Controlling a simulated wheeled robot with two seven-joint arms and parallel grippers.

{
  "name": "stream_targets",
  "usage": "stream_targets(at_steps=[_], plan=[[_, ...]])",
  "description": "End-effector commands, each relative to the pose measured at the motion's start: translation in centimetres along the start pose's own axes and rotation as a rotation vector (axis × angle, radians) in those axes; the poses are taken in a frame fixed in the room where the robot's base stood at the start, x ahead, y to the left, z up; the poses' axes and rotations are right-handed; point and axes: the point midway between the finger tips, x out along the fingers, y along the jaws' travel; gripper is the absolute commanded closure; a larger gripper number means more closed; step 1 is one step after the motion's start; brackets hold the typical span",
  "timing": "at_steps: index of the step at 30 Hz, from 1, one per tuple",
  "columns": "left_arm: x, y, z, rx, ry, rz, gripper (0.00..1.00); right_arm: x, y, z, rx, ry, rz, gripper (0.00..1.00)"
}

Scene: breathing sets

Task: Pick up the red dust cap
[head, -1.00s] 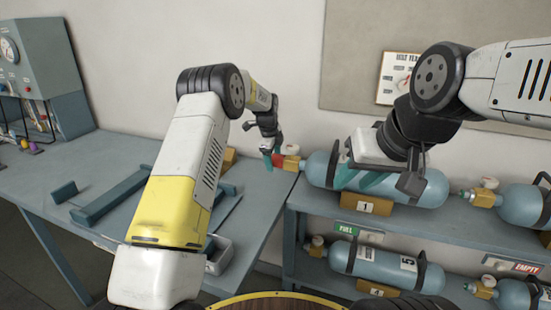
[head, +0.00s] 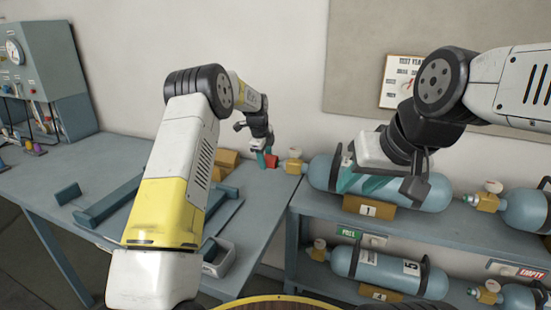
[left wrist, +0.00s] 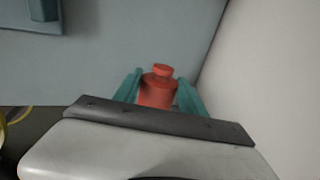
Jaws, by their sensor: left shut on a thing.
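The red dust cap (left wrist: 158,88) is between the teal fingers of my left gripper (left wrist: 160,92), which is shut on it. In the head view the cap (head: 271,161) hangs at the fingertips of the left gripper (head: 265,158), left of the brass valve (head: 294,162) of cylinder 1 and apart from it. My right gripper (head: 362,182) is at the blue cylinder 1 (head: 425,192), with its teal fingers against or in front of the body. Whether they grip it is unclear.
Cylinder 1 lies on the upper shelf (head: 455,230) of a rack, with more cylinders beside and below. A blue-grey bench (head: 110,155) on the left carries a frame (head: 105,207), a small grey tray (head: 218,262) and yellow-brown blocks. A wall stands close behind.

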Motion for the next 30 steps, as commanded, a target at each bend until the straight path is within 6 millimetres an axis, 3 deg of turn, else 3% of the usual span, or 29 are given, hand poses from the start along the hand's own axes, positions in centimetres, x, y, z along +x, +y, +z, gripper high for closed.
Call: stream_targets(at_steps=[1, 9, 15, 30], plan=[[-0.1, 0.5, 1.6, -0.004, -0.006, 0.005, 0.89, 0.0, 0.0, 0.0, 0.000, 0.000, 0.000, 0.64], [-0.6, 2.3, 8.2, -0.004, -0.004, 0.006, 0.89, 0.0, 0.0, 0.0, 0.000, 0.000, 0.000, 0.64], [-0.9, 3.2, 11.8, -0.002, -0.004, 0.005, 0.89, 0.0, 0.0, 0.0, 0.000, 0.000, 0.000, 0.64], [-1.1, 3.6, 14.9, 0.000, -0.003, 0.006, 0.89, 0.0, 0.0, 0.0, 0.000, 0.000, 0.000, 0.64]])
